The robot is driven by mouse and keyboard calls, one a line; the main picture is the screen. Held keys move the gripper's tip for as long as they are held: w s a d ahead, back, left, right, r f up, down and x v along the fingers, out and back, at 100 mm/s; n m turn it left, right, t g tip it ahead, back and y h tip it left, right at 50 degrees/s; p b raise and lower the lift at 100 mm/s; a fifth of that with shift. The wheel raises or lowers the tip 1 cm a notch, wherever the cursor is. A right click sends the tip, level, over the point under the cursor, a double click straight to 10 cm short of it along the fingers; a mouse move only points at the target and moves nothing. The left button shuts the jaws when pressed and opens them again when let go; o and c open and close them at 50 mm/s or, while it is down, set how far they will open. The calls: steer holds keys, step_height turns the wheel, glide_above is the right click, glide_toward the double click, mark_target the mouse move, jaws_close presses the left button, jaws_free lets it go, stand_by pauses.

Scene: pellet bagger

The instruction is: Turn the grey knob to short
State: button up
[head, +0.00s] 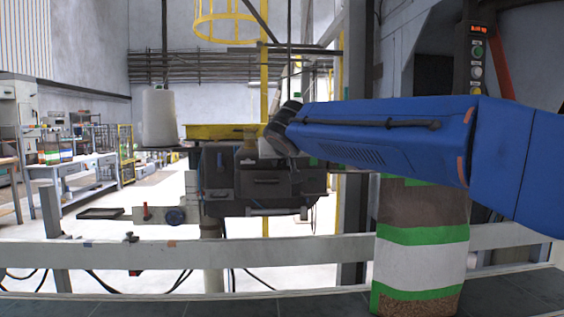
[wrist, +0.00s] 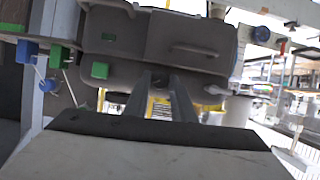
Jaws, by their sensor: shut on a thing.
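The dark grey machine head (head: 225,180) stands in the middle of the head view. In the head view my blue arm comes in from the right, and the fingertips cannot be made out.
A grey rail (head: 190,255) crosses the front. A filled bag (head: 420,262) stands below my arm. A button panel (head: 477,60) is at upper right.

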steer(key=n+h, duration=0.1)
steer(key=n, duration=0.1)
steer(key=n+h, duration=0.1)
steer(key=n, duration=0.1)
steer(key=shift+a+f+h, duration=0.1)
steer(key=shift+a+h, duration=0.2)
steer(key=shift+h, duration=0.1)
steer(key=n+t+h, duration=0.1)
steer(key=n+h, duration=0.1)
steer(key=n, duration=0.2)
steer(key=shift+a+f, duration=0.1)
steer(key=shift+f, duration=0.05)
stand_by(0.4)
steer(key=o, duration=1)
steer(key=shift+s, duration=0.15)
steer(key=v, duration=1.7)
steer(key=shift+a+f, duration=0.2)
steer(key=shift+f, duration=0.1)
